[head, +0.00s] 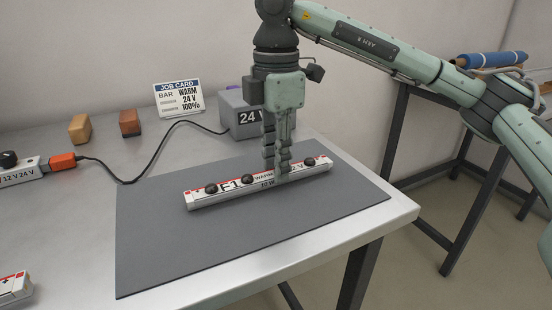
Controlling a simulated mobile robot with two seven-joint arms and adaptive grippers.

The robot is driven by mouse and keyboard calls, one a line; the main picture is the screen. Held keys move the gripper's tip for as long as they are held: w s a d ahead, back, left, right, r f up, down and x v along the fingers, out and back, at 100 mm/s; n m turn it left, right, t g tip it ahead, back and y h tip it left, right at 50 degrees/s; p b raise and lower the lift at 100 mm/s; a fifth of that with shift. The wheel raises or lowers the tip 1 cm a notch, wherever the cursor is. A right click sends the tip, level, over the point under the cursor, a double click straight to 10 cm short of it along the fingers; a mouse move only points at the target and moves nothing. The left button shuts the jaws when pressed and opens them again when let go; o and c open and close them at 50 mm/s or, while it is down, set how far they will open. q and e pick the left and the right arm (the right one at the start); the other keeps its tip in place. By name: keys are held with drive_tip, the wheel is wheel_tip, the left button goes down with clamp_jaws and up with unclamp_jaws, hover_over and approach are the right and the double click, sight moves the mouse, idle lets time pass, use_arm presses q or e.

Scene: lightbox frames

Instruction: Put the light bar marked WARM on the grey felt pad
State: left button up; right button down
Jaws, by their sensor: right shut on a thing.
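The white light bar (215,196) has red marks, several dark round knobs and print that includes "F1" and "WARM". It lies lengthwise over the grey felt pad (160,255), on or very close to it; I cannot tell if it touches. My right gripper (276,172) points straight down from above and is shut on the bar, right of its middle. The fingers hide part of the bar. My left gripper is not in view.
A job card (179,100) reads WARM, 24 V, 100%. A grey box (230,115) marked 24 stands behind the pad. A black cable runs to an orange plug (63,161) at left. Two small blocks (130,122) stand at the back. Another bar (14,287) lies front left.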

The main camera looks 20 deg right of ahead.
drive_tip(key=c, duration=1.3)
unclamp_jaws()
drive_tip(key=shift+o, duration=0.2)
drive_tip(key=shift+r, duration=0.15)
wheel_tip(320, 180, up, 6)
drive_tip(key=shift+r+p, duration=0.15)
drive_tip(key=shift+p, duration=0.2)
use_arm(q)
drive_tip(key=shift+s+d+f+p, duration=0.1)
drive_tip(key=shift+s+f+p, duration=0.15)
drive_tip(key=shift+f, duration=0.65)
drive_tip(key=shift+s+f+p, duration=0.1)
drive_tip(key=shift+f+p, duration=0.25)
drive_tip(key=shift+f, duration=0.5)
use_arm(e)
drive_tip(key=shift+r, duration=2.8)
